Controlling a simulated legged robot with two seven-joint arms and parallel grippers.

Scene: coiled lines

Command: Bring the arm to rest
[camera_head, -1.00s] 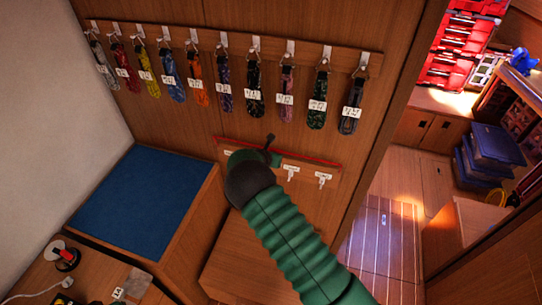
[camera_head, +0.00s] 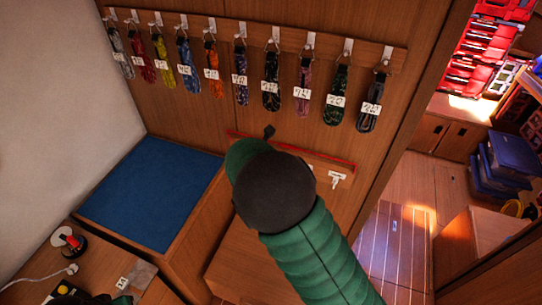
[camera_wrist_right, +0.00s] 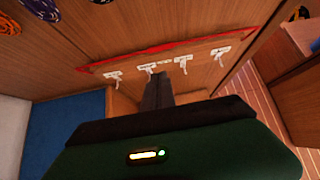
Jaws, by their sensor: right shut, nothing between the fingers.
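My right arm, green with a black joint, reaches up from the bottom right in the head view. My left gripper is not in view.
Several coiled lines with white tags, such as the orange one (camera_head: 212,75), hang from an upper rail (camera_head: 260,32). A red strip (camera_head: 325,160) tops the lower hook rail. A blue-topped bench (camera_head: 150,190) stands at left. Open floor (camera_head: 390,245) lies at right.

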